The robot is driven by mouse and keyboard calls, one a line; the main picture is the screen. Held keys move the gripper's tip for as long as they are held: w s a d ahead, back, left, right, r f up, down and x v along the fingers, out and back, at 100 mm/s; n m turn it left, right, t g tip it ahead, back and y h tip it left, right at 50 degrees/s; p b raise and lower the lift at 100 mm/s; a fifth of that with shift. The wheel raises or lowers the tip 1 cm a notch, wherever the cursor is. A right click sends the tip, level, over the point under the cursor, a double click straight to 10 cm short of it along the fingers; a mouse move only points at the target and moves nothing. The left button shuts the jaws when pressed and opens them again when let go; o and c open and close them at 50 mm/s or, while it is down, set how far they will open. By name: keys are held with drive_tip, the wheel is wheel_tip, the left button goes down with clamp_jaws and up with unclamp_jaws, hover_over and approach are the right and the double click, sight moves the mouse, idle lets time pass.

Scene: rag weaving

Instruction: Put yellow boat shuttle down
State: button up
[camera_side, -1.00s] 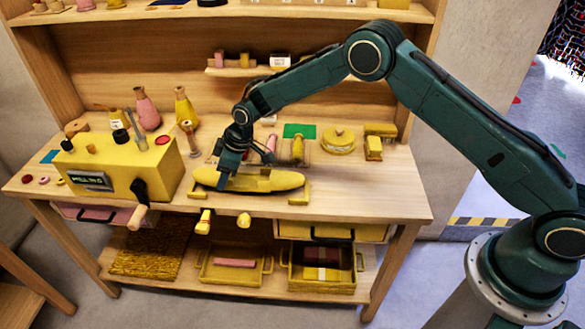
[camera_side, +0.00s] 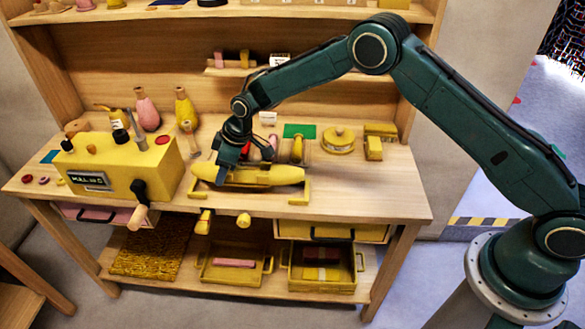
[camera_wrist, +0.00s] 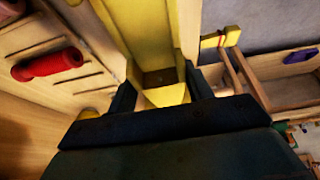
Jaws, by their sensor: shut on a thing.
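The yellow boat shuttle (camera_side: 270,175) lies lengthwise, left to right, over a low yellow holder (camera_side: 300,194) near the table's front edge. My gripper (camera_side: 222,181) is shut on the shuttle near its left end and partly hides it. In the wrist view the long yellow shuttle (camera_wrist: 150,25) runs up between the dark fingers of my gripper (camera_wrist: 160,92). Whether the shuttle rests fully on the holder or is slightly above it, I cannot tell.
A yellow box with a crank (camera_side: 120,165) stands close on the left. Pink and yellow bobbins (camera_side: 297,150) lie just behind the shuttle. A round yellow tin (camera_side: 338,142) is at the back right. The table's right front is clear.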

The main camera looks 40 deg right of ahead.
drive_tip(key=shift+r, duration=0.1)
idle(0.3)
drive_tip(key=shift+s+d+r, duration=0.1)
drive_tip(key=shift+d+r, duration=0.2)
drive_tip(key=shift+d, duration=0.25)
drive_tip(key=s+d+r, duration=0.3)
drive_tip(key=d+r, duration=0.2)
drive_tip(key=d, duration=0.3)
drive_tip(key=s+d+r, duration=0.3)
drive_tip(key=d+r, duration=0.1)
drive_tip(key=d, duration=0.4)
drive_tip(key=s+d+r, duration=0.6)
drive_tip(key=s+d, duration=0.3)
drive_tip(key=s, duration=0.3)
hover_over(339, 181)
drive_tip(key=s+d, duration=0.1)
wheel_tip(339, 181, down, 16)
drive_tip(key=shift+s+f, duration=0.1)
drive_tip(key=shift+f, duration=0.1)
drive_tip(key=shift+f, duration=1.9)
drive_tip(key=shift+f, duration=0.1)
